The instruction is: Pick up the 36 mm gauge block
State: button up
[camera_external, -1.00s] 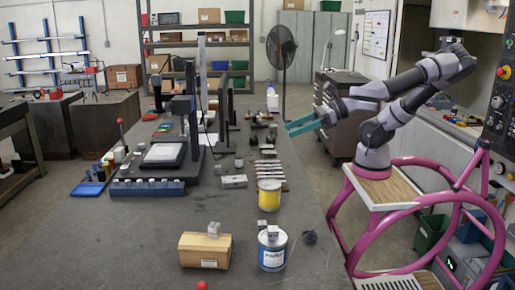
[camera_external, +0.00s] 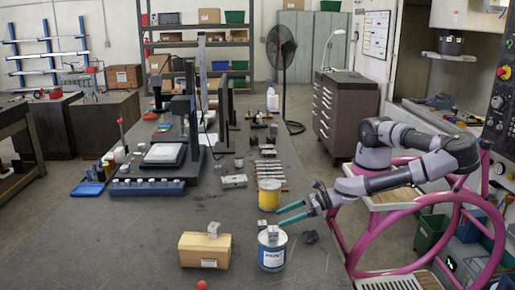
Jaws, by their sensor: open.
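One block (camera_external: 272,231) sits on the lid of a white and blue paint can (camera_external: 272,254). Another block (camera_external: 213,229) sits on top of a tan box (camera_external: 204,250) to the left. Size markings are too small to read, so I cannot tell which is the 36 mm gauge block. My gripper (camera_external: 279,216) has two teal fingers, spread apart with nothing between them. They point left and appear just above and slightly right of the block on the paint can in the picture. The exact gap in depth is unclear.
A yellow can (camera_external: 269,195) stands just behind the gripper. A dark lump (camera_external: 310,237) lies right of the paint can. A red ball (camera_external: 202,285) is at the front. A row of flat bars (camera_external: 268,170) and a grey part (camera_external: 234,181) lie farther back. The table's left front is clear.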

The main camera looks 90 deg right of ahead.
aim_at(262, 225)
jog(key=x, duration=0.9)
jog(key=shift+a, duration=0.2)
grip_shut()
